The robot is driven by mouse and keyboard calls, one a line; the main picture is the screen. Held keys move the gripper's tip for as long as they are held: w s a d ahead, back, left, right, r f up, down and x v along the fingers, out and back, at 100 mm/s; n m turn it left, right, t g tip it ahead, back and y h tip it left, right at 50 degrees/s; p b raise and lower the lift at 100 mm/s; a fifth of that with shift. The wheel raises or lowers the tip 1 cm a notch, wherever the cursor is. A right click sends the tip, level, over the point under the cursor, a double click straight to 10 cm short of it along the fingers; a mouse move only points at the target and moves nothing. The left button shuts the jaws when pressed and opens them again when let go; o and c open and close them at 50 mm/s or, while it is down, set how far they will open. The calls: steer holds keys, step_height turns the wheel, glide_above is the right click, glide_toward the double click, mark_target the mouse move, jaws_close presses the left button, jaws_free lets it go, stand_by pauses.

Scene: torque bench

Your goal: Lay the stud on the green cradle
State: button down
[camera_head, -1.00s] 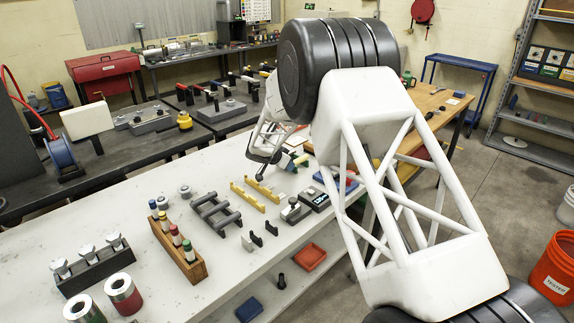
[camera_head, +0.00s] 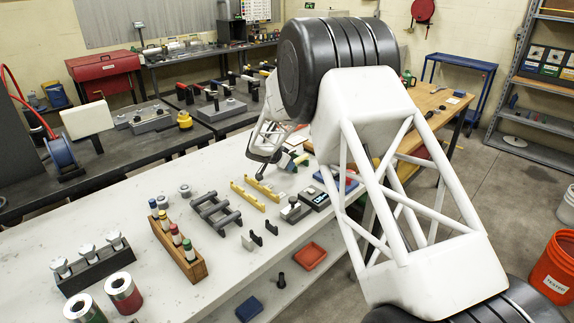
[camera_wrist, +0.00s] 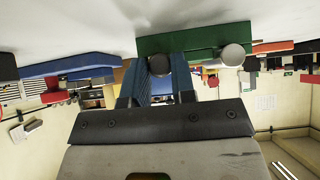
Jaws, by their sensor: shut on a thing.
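In the wrist view the green cradle (camera_wrist: 190,41) is a long green block just beyond my fingertips, partly covered by them. My gripper (camera_wrist: 158,66) is shut on the stud (camera_wrist: 160,65), which shows as a dark round end between the blue-grey fingers. A grey round end (camera_wrist: 232,56) shows beside the right finger, against the cradle; I cannot tell what it belongs to. Contact between stud and cradle cannot be told.
On the pale bench (camera_head: 130,190) stand yellow rails (camera_head: 255,193), a dark grey rack (camera_head: 215,212), a wooden holder with colored-top pieces (camera_head: 178,248) and a small black-and-grey device (camera_head: 313,197). A blue piece (camera_head: 340,180) lies right of my gripper, partly behind my arm.

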steer(key=c, duration=0.9)
jaws_free()
steer(key=shift+o, duration=0.2)
steer(key=shift+r, duration=0.8)
step_height(320, 180, up, 2)
steer(key=shift+r, duration=0.1)
steer(key=shift+s+d, duration=0.15)
steer(key=shift+s, duration=0.65)
steer(key=shift+s+d+r, duration=0.2)
steer(key=shift+s+d, duration=0.25)
steer(key=shift+s, duration=1.9)
steer(key=shift+s+d+r, duration=0.2)
steer(key=shift+s+d, duration=0.3)
steer(key=shift+s, duration=1.85)
steer(key=shift+s+d+r, duration=0.2)
steer(key=shift+s+d, duration=0.25)
steer(key=shift+s, duration=1.9)
